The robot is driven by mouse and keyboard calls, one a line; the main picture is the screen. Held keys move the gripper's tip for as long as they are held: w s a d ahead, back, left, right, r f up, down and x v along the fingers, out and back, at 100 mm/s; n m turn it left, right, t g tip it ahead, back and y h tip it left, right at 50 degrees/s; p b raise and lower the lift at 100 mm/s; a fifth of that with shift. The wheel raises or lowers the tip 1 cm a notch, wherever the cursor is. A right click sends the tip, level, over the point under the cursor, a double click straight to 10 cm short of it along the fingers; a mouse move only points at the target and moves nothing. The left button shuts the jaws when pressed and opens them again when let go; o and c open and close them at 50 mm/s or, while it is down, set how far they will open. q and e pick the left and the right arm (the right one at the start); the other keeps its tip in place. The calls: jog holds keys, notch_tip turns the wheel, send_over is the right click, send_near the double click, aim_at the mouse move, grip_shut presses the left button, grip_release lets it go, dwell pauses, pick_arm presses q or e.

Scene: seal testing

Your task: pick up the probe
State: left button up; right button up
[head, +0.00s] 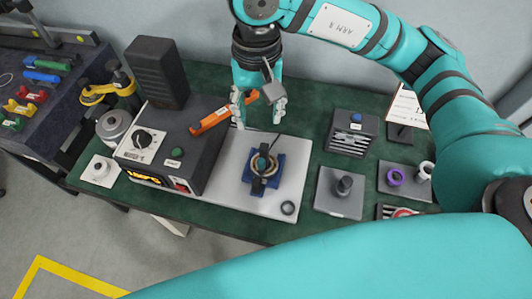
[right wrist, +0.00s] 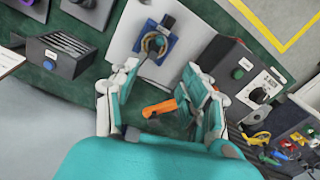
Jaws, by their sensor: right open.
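An orange bar-shaped tool (head: 222,114), which looks like the probe, lies at a slant behind the dark grey control box (head: 185,143). My right gripper (head: 258,114) points down, open and empty, at the tool's right end. In the right wrist view the orange tool (right wrist: 162,107) shows between the spread fingers of my right gripper (right wrist: 161,72), and the right finger hides part of it. I cannot tell whether either finger touches it. My left gripper is not in view.
A blue fixture (head: 247,174) with a ring part stands on the white plate (head: 222,190), in front of my right gripper. A tall dark block (head: 157,70) is at the back left. A slotted dark box (head: 350,135) and grey stands (head: 325,200) are to the right.

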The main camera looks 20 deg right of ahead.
notch_tip(320, 180, down, 6)
jog(key=s, duration=0.1)
jog(key=p, duration=0.2)
send_over(261, 161)
jog(key=f, duration=0.4)
jog(key=shift+s+a+f, duration=0.15)
jog(key=shift+s+a, duration=0.05)
jog(key=shift+s, duration=0.05)
jog(key=shift+f, duration=0.8)
jog(key=f, duration=0.1)
jog(key=f+p, duration=0.2)
jog(key=shift+w+d+f, duration=0.2)
jog(key=shift+d+f, duration=0.05)
jog(key=shift+f, duration=0.65)
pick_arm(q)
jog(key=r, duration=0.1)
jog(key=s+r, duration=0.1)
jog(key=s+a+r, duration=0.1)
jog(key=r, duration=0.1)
pick_arm(e)
grip_shut()
